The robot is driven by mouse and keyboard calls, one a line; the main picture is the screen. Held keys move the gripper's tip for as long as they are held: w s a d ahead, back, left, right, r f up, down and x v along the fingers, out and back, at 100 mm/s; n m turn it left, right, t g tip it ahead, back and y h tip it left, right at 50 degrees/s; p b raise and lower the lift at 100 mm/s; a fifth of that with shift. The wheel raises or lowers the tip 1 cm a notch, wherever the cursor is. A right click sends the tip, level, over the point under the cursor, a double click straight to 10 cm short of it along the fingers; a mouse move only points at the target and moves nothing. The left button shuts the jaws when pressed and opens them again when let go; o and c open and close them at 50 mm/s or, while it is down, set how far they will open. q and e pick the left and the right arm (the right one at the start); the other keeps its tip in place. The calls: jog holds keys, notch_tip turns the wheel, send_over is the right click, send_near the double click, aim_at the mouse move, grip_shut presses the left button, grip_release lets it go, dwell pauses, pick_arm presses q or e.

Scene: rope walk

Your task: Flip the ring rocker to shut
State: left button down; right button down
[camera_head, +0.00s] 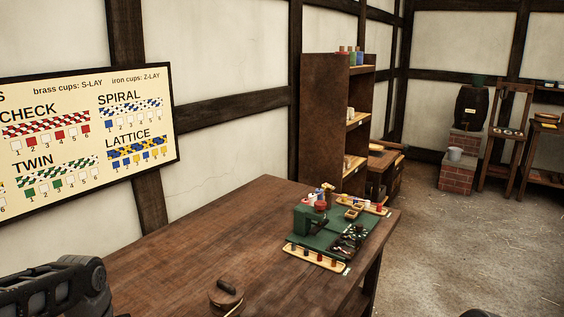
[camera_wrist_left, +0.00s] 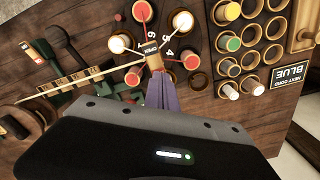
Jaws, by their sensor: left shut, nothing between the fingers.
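In the left wrist view, a small plate reading OPEN (camera_wrist_left: 151,47) sits in the middle of a ring of numbered places with red and white bobbins. A small tan piece (camera_wrist_left: 154,62), perhaps the ring rocker, lies just below that plate. My left gripper (camera_wrist_left: 159,78) is shut and empty, its fingertips at the tan piece. I cannot tell whether they touch it. The fingers hide part of what lies beneath. My right gripper is not in view.
A rack (camera_wrist_left: 225,45) of green, yellow and white bobbins stands right of the ring, near a NEXT CORD BLUE label (camera_wrist_left: 289,75). A pale strip (camera_wrist_left: 70,80) crosses the left.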

pick_arm(q)
jog(key=shift+r+p, duration=0.7)
jog(key=shift+r, duration=0.1)
notch_tip(320, 180, up, 6)
jog(key=p, duration=0.5)
jog(key=shift+r, duration=0.25)
